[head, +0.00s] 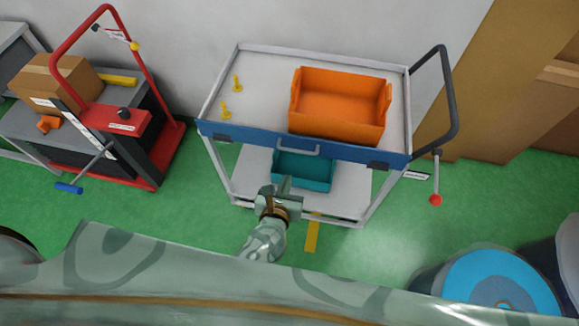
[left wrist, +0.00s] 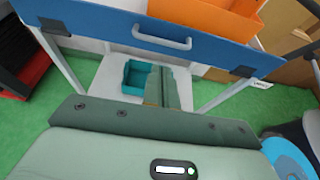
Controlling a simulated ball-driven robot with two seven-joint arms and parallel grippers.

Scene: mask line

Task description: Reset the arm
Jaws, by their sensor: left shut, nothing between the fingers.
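My left gripper (head: 285,184) is in the middle of the head view, in front of the cart and below its blue drawer front. Its fingers are together with nothing between them; they also show in the left wrist view (left wrist: 162,85). The fingers overlap the teal bin on the lower shelf in both views, and I cannot tell the exact gap. My right gripper is not in view.
The cart (head: 255,68) has a blue front (head: 240,133) with a grey handle. An orange bin (head: 338,105) and two yellow pegs are on top; a teal bin (head: 312,170) is below. A red-framed press (head: 120,125) stands left, a blue-topped drum (head: 490,285) right.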

